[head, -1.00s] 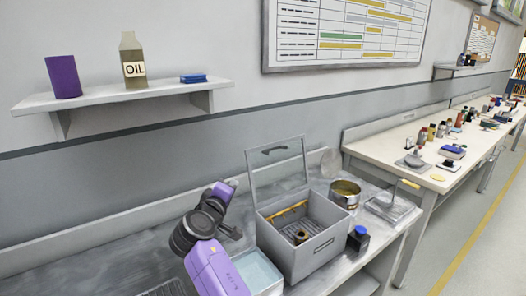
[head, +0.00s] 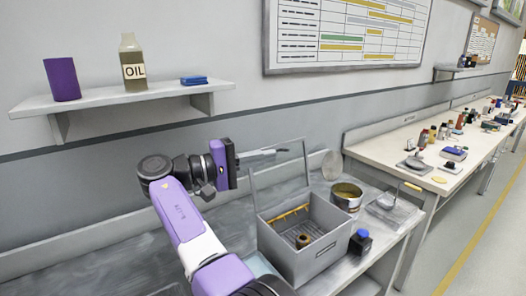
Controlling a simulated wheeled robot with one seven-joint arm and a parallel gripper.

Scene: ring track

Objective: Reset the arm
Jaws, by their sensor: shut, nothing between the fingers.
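My gripper (head: 284,150) is at the end of my purple and black arm, in the middle of the head view. It is shut and empty, pointing right.
The grey box (head: 318,258) stands open on the bench with a brown ring-like piece (head: 303,241) inside. A tin (head: 346,196), a dark blue-capped bottle (head: 360,242) and a clear tray (head: 390,206) stand to its right. A wall shelf (head: 130,97) holds an oil bottle (head: 132,62).

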